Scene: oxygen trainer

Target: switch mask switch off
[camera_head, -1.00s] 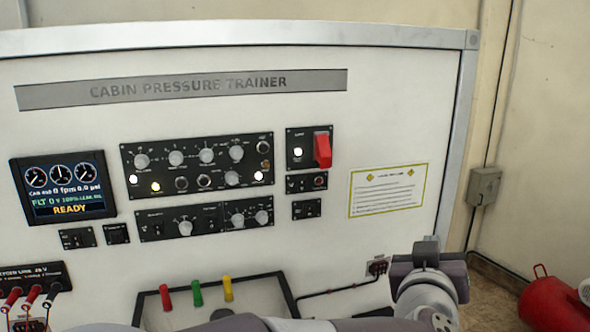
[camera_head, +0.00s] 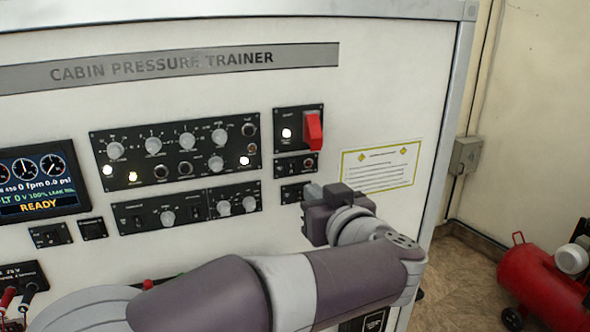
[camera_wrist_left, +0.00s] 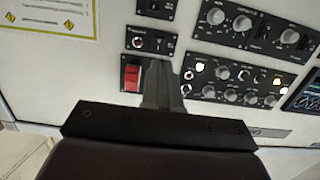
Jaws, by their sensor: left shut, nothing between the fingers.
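My left gripper (camera_head: 314,191) is shut and empty, in front of the trainer panel. In the head view it is beside the lower small switch plate (camera_head: 292,193) and covers part of it. The middle small plate (camera_head: 299,166), with a small switch and a round red part, is just above it. In the left wrist view, the shut fingers (camera_wrist_left: 160,66) reach over the red-guard plate toward the middle small plate (camera_wrist_left: 152,41); the lower small plate (camera_wrist_left: 157,8) is farther up. I cannot read which switch is the mask switch, or its position. My right gripper is not in view.
The red guard (camera_head: 313,130) stands out from its plate, above the small plates. A large knob panel (camera_head: 176,155) is to the left. A yellow-edged placard (camera_head: 380,165) is flat on the board. A red tank (camera_head: 540,280) stands on the floor at right.

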